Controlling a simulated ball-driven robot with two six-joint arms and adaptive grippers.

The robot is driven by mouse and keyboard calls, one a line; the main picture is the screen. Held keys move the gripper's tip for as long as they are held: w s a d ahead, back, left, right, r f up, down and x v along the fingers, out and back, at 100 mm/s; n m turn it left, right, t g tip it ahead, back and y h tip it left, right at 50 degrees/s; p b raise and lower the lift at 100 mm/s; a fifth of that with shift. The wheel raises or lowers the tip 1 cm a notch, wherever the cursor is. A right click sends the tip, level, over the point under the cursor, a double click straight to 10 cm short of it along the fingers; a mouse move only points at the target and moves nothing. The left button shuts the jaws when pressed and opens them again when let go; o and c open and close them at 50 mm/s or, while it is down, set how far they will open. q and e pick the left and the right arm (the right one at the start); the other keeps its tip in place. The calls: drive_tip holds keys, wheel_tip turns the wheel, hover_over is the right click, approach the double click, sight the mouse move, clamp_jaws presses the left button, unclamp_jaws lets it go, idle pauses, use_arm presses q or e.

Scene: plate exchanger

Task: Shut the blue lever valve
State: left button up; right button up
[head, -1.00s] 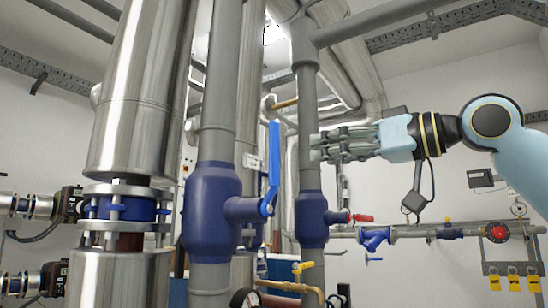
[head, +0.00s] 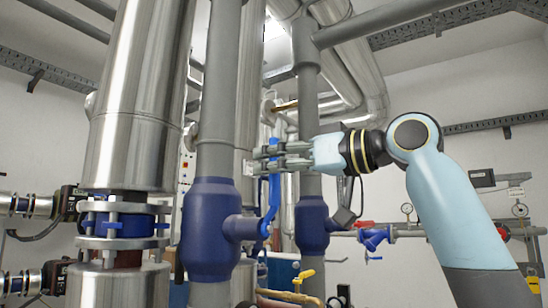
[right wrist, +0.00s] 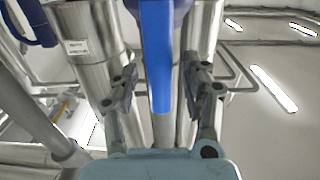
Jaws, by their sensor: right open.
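The blue lever (head: 273,195) stands upright, along the pipe, on the large blue valve body (head: 208,230) at the left centre of the head view. My right gripper (head: 262,160) is open at the upper part of the lever, and its fingers cover some of it. In the right wrist view, the lever (right wrist: 156,60) hangs down from the top edge between the two spread fingers of the gripper (right wrist: 160,92). A gap shows on both sides, and neither finger appears to touch it. My left gripper is not in view.
A large metal-clad pipe (head: 135,100) stands at the left.

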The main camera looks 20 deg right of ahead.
drive_tip(key=shift+w+a, duration=0.2)
drive_tip(key=shift+w, duration=0.05)
clamp_jaws()
idle(0.4)
